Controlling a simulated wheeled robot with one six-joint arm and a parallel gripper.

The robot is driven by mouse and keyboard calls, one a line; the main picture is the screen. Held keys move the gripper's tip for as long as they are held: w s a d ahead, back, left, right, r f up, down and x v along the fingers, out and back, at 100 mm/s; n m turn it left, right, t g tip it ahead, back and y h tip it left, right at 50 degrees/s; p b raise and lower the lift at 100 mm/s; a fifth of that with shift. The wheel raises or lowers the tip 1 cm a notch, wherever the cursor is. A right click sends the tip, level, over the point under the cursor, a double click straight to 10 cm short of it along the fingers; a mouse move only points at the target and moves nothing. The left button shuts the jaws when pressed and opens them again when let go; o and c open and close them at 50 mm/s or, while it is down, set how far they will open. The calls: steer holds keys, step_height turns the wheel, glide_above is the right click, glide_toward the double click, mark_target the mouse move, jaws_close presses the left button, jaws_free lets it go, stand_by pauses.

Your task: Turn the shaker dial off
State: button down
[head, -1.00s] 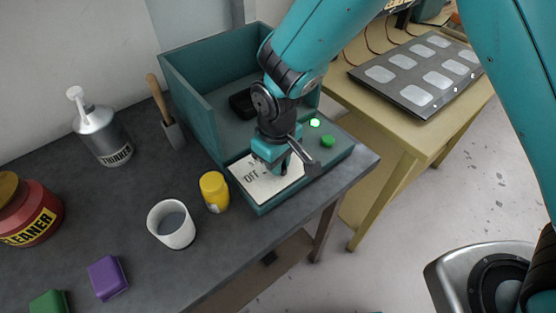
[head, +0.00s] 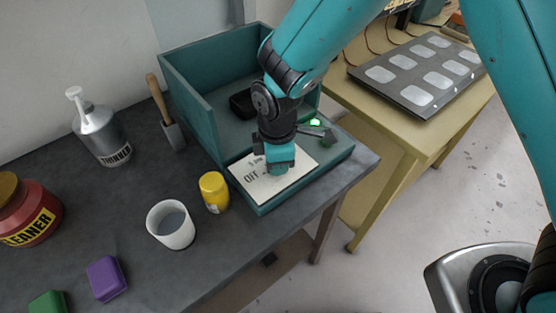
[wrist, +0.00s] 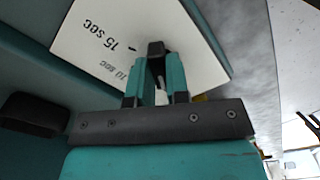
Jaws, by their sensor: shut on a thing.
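The teal shaker (head: 205,115) stands on the dark bench, with a white dial plate (head: 300,165) on its front ledge. "OFF" is printed near the plate's left end, and "15 sec" and "10 sec" can be read on the plate in the wrist view (wrist: 95,50). My gripper (head: 279,172) points down over the plate. Its fingers (wrist: 160,78) are shut on the dial, a small dark piece (wrist: 156,48) at their tips. The dial is hidden behind my gripper in the head view, and its exact pointing cannot be read.
A lit green lamp (head: 315,122) is on the ledge beside my wrist. A thinner bottle (head: 102,135) and a scoop (head: 170,130) are further back. A tan table (head: 385,130) is at right.

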steer(key=shift+w+r+n, duration=0.1)
steer(key=shift+w+n, duration=0.05)
steer(key=shift+n, duration=0.45)
steer(key=c, duration=1.1)
jaws_free()
step_height(320, 180, up, 17)
steer(key=b, duration=0.2)
steer(key=shift+r, duration=0.2)
steer(key=s+d+r+m+y, duration=0.1)
steer(key=s+d+m+y, duration=0.1)
steer(key=s+d+m, duration=0.4)
steer(key=s+d+r+m+y, duration=0.2)
steer(key=s+d+m, duration=0.4)
steer(key=s, duration=0.4)
steer(key=shift+s+r+m, duration=0.15)
steer(key=shift+m, duration=0.35)
